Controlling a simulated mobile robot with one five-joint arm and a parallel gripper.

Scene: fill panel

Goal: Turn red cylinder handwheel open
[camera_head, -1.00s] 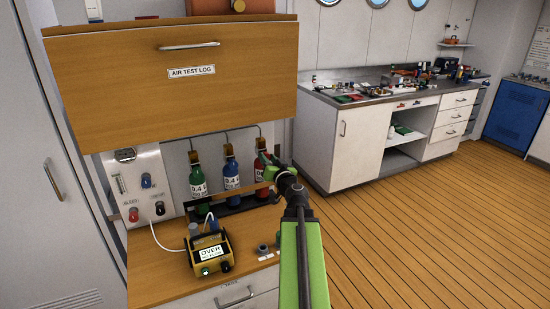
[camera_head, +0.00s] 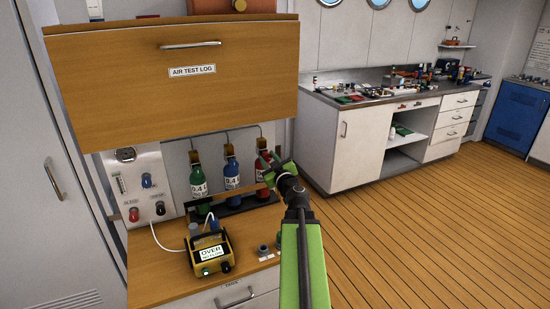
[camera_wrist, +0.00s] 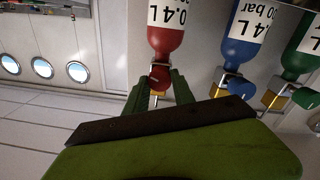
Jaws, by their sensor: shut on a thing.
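The red cylinder (camera_head: 263,187) stands at the right end of a row of three in the rack, label facing out. In the wrist view the picture is inverted, and the red cylinder (camera_wrist: 165,42) hangs neck down with its red handwheel (camera_wrist: 159,77) between my fingers. My gripper (camera_wrist: 159,84) is shut on that handwheel, one green finger on each side. In the head view my gripper (camera_head: 269,163) is at the top of the red cylinder, and it hides the handwheel there.
A blue cylinder (camera_head: 231,176) and a green cylinder (camera_head: 198,185) stand to the left. A wooden flap marked AIR TEST LOG (camera_head: 170,80) overhangs them. A yellow-framed meter (camera_head: 209,255) sits on the counter in front. Open floor (camera_head: 430,240) lies to the right.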

